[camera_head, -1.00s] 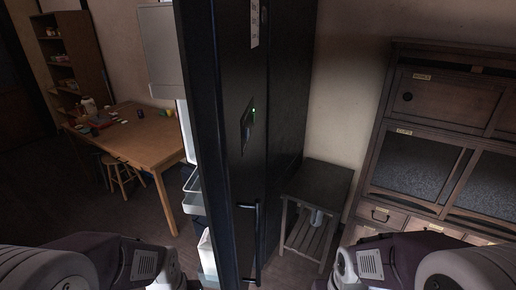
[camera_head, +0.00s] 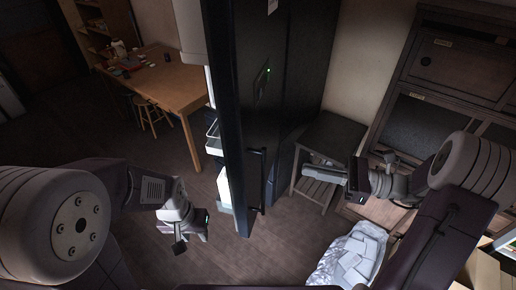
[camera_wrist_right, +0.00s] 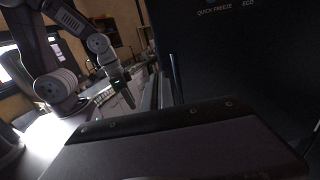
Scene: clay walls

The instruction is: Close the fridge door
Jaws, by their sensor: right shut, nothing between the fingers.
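The fridge door (camera_head: 244,110) stands ajar and is seen nearly edge-on in the head view. It is tall and black, with a vertical bar handle (camera_head: 256,180) and white bins (camera_head: 215,140) on its inner side to the left. My left gripper (camera_head: 190,238) hangs low left of the door, apart from it; its jaws are too small to judge. My right gripper (camera_head: 325,174) is shut and empty, right of the handle and in front of the small table. The right wrist view shows a dark panel (camera_wrist_right: 240,60) lettered "QUICK FREEZE" and "ECO".
A small dark table (camera_head: 330,135) stands right of the fridge. A wooden cabinet (camera_head: 450,70) lines the right wall. A crumpled pale bag or cloth (camera_head: 350,258) lies at the lower right. A wooden table (camera_head: 165,85) and stool (camera_head: 150,112) stand back left. Floor left of the door is clear.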

